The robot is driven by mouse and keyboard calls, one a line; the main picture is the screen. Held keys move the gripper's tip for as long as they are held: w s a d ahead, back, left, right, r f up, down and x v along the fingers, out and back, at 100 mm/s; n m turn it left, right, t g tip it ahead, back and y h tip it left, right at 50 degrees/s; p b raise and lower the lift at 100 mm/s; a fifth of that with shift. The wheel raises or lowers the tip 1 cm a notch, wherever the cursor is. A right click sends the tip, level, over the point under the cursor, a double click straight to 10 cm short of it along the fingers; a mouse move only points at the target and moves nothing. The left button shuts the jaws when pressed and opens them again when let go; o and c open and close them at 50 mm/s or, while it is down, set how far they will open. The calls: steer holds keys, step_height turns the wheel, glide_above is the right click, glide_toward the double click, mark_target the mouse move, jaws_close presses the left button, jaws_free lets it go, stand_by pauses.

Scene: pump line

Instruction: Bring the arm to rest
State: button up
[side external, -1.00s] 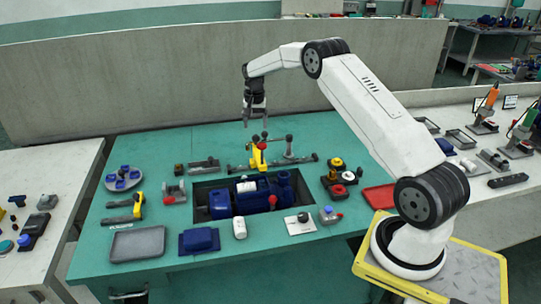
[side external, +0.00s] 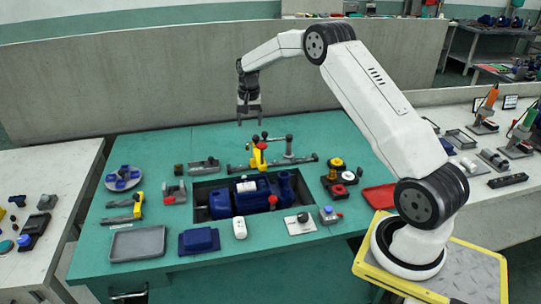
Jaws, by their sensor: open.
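My gripper (side external: 249,119) points down above the back part of the green table (side external: 150,163). It is open and empty, with clear air between its fingers and the table top. It is behind the blue pump (side external: 250,194), which lies in a dark recess in the table. A yellow piece (side external: 258,157) with a grey bar stands between the pump and my gripper in the picture.
A round plate with blue parts (side external: 123,178), a grey tray (side external: 137,244), a blue block (side external: 199,241) and a red tray (side external: 379,198) lie around the pump. A grey wall (side external: 130,90) stands behind the table. The table's back left is clear.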

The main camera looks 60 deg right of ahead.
steer(key=s+a+r+n+t, duration=0.1)
steer(key=s+a+n, duration=0.2)
steer(key=s+a, duration=0.35)
steer(key=s+a+r+n, duration=0.2)
steer(key=s+a+n, duration=0.1)
steer(key=a, duration=0.6)
steer(key=s+a+f+n, duration=0.1)
steer(key=s+a, duration=0.3)
steer(key=s, duration=0.4)
steer(key=s+a+f+n+t, duration=0.1)
steer(key=s+a+n, duration=0.2)
steer(key=s+a, duration=0.2)
steer(key=s, duration=0.2)
steer(key=shift+s+a+n, duration=0.25)
steer(key=shift+s+n, duration=0.15)
